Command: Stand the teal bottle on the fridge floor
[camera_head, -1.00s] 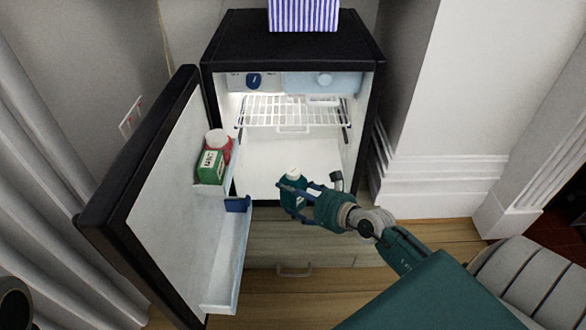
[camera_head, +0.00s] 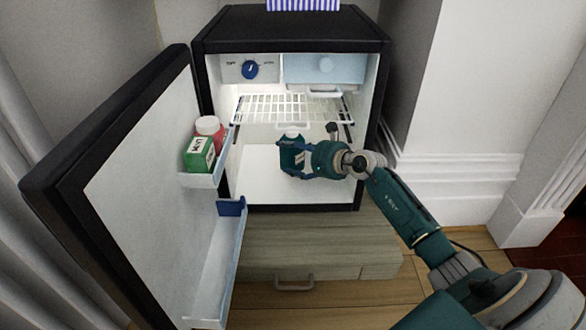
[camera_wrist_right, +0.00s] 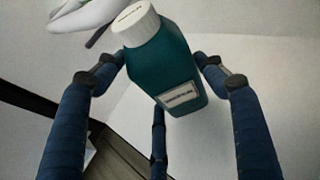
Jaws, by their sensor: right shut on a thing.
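I cannot tell whether the bottle's base touches the floor. My left gripper does not show.
The wire shelf (camera_head: 262,108) hangs just above the bottle. The open fridge door (camera_head: 140,190) stands at the left, with a green carton (camera_head: 199,154) and a red white-capped container (camera_head: 211,128) in its upper rack. The fridge floor is otherwise clear.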

